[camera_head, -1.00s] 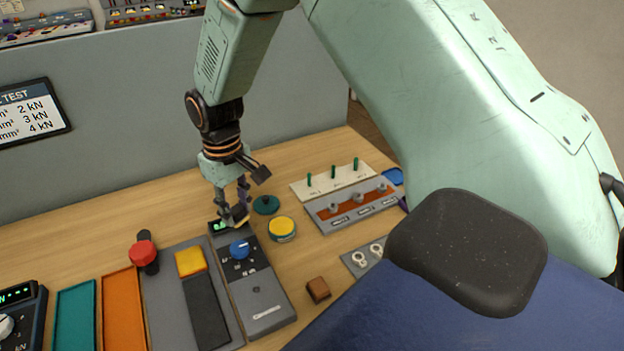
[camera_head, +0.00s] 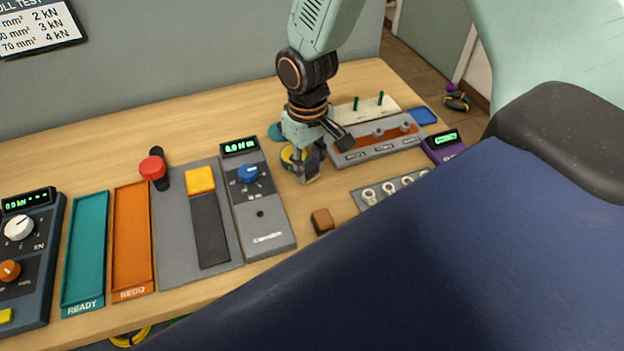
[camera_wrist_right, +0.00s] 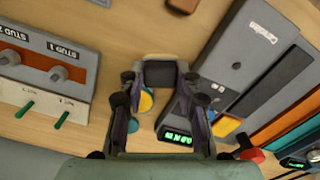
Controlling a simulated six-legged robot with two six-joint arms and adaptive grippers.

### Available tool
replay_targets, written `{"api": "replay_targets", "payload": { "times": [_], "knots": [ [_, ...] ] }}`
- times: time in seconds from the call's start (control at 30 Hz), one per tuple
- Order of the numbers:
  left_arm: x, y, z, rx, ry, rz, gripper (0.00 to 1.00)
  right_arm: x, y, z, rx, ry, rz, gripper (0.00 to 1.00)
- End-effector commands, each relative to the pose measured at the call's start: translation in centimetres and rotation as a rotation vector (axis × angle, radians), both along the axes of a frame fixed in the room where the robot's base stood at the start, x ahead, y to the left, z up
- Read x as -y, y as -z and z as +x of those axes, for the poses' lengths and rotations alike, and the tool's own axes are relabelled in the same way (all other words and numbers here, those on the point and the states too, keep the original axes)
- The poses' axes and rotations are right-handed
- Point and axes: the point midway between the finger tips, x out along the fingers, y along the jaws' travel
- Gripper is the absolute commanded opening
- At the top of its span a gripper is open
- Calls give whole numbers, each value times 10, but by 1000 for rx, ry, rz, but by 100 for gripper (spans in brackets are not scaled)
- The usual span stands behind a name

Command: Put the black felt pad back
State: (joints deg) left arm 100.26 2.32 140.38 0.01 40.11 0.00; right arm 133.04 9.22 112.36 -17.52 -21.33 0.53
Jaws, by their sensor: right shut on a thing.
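My right gripper (camera_head: 310,176) points down over the bench, just right of the grey meter box (camera_head: 265,212) and in front of the round yellow-topped tin (camera_head: 288,160), partly hiding it. In the right wrist view, a dark flat piece with a paler edge, which looks like the black felt pad (camera_wrist_right: 160,75), sits between the fingertips, and the gripper is shut on it. In the head view the pad is mostly hidden by the fingers. It seems to be held above the bench top, but the gap is hard to judge. My left gripper is not in view.
A brown block (camera_head: 322,221) stands in front of the gripper. A stud fixture (camera_head: 380,144) and a plate of ring lugs (camera_head: 387,191) lie to the right. Left are a grey plate with a yellow block (camera_head: 200,180), a red knob (camera_head: 153,168), orange (camera_head: 133,240) and teal trays (camera_head: 86,250).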

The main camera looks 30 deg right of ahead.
Motion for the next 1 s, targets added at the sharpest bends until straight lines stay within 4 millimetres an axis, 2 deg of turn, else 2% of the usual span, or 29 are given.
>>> {"api": "replay_targets", "payload": {
  "times": [0.03, 0.23, 0.43, 0.87, 0.9, 1.0],
  "knots": [
    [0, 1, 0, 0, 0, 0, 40, 0, 10, 0, -1, 0, 0, 8],
    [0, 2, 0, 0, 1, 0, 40, 1, 27, 0, 0, 0, 0, 8],
    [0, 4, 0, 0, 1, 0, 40, 2, 54, -1, -1, 2, 0, 8],
    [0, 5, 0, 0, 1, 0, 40, 5, 61, 0, 2, 2, 0, 8],
    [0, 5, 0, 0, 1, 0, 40, 5, 61, 0, 2, 2, 0, 35],
    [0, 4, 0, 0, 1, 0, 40, 4, 60, 0, 2, 2, 0, 44]
  ]
}}
